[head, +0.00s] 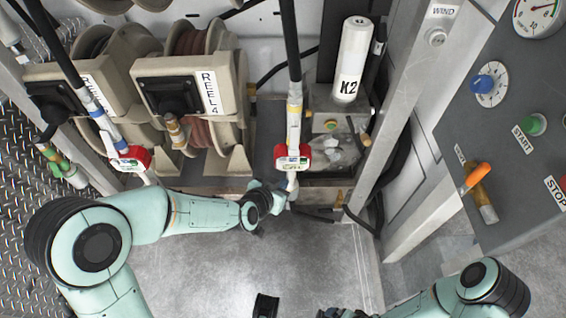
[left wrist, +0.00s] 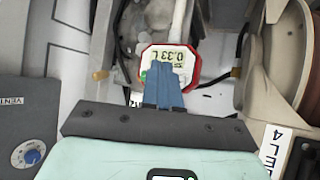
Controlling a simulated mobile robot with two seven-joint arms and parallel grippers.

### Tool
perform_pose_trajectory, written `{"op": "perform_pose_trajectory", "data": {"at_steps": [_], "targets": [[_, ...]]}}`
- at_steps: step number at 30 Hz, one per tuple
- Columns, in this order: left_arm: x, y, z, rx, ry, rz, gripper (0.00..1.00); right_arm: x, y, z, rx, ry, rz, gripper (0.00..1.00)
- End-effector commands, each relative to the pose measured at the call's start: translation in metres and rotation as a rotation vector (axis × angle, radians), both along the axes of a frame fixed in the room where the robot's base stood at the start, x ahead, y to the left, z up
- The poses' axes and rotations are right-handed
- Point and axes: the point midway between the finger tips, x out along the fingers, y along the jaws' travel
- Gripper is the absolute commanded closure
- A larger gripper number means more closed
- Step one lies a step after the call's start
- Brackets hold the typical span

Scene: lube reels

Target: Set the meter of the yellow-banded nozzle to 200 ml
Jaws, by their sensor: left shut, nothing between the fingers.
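The yellow-banded nozzle (head: 294,112) hangs upright at centre in the head view. Its red-rimmed meter (head: 293,158) has a pale face. In the left wrist view the meter (left wrist: 181,57) appears upside down and its display seems to read 0.33 L. A bit of green, perhaps a button, shows at the edge of its face beside the fingers. My left gripper (left wrist: 165,80) is shut and empty, its blue fingertips over the lower face of the meter; contact is unclear. In the head view the left gripper (head: 282,191) is just below the meter. My right gripper (head: 340,313) is partly cut off at the bottom edge.
A blue-banded nozzle with another red meter (head: 131,158) hangs at left. Hose reels (head: 190,90) stand behind. A K2 canister (head: 351,60) is at back right. A control panel (head: 490,130) fills the right side. The metal floor in front is mostly clear.

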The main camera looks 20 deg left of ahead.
Motion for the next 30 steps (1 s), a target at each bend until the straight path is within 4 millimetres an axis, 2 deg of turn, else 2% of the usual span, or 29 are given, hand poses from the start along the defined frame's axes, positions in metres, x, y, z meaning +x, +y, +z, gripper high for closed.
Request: {"op": "perform_pose_trajectory", "data": {"at_steps": [3,10,30], "targets": [[0.015,0.005,-0.001,0.001,0.001,-0.001,1.00,0.004,-0.002,-0.004,-0.005,-0.010,-0.004,0.00],[0.032,0.010,-0.001,0.001,0.001,-0.001,1.00,0.008,-0.004,-0.006,-0.009,-0.020,-0.008,0.00],[0.035,0.010,0.000,0.001,0.001,-0.001,1.00,0.008,-0.004,-0.006,-0.010,-0.021,-0.009,0.00]]}}
